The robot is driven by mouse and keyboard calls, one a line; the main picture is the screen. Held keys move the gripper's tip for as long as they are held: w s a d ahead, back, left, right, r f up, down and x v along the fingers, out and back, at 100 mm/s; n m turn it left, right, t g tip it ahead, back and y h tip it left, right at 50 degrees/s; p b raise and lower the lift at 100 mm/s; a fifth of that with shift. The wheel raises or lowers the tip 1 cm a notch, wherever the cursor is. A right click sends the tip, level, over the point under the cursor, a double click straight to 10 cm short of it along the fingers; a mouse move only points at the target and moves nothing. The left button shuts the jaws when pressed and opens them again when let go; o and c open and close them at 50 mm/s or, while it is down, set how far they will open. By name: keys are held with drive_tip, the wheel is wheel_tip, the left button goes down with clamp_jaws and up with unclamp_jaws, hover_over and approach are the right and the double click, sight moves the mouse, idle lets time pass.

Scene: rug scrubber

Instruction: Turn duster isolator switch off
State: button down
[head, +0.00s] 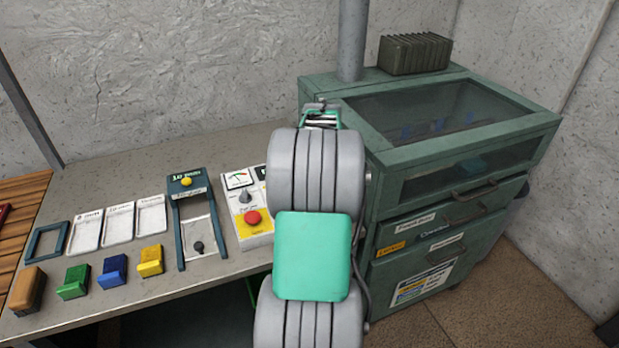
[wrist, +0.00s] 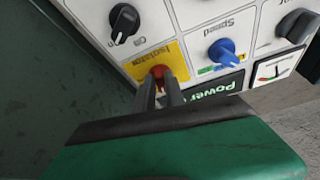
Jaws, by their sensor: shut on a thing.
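The isolator switch is a small red knob (wrist: 158,71) on a yellow label plate (wrist: 166,54) in the wrist view. It sits on a white control panel (wrist: 182,20). My gripper (wrist: 159,84) has its two narrow fingers close together, shut on the red knob, and they hide its near part. Fine detail of the knob's angle cannot be made out.
A black knob (wrist: 123,22), a blue speed knob (wrist: 226,52) and a grey knob (wrist: 297,26) surround the switch. In the head view, a workbench (head: 110,185) with coloured blocks stands left of my arm. A green cabinet (head: 440,140) stands to the right.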

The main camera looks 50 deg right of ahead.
drive_tip(key=shift+s+d+n+t+y, duration=0.1)
drive_tip(key=shift+n+t+y, duration=0.1)
drive_tip(key=shift+n, duration=0.4)
drive_tip(key=shift+s+d+n+t+y, duration=0.1)
drive_tip(key=shift+n+y, duration=0.1)
drive_tip(key=shift+n, duration=0.4)
drive_tip(key=c, duration=1.4)
unclamp_jaws()
drive_tip(key=shift+r, duration=0.15)
drive_tip(key=v, duration=0.7)
drive_tip(key=shift+r+b, duration=0.3)
drive_tip(key=shift+b, duration=0.15)
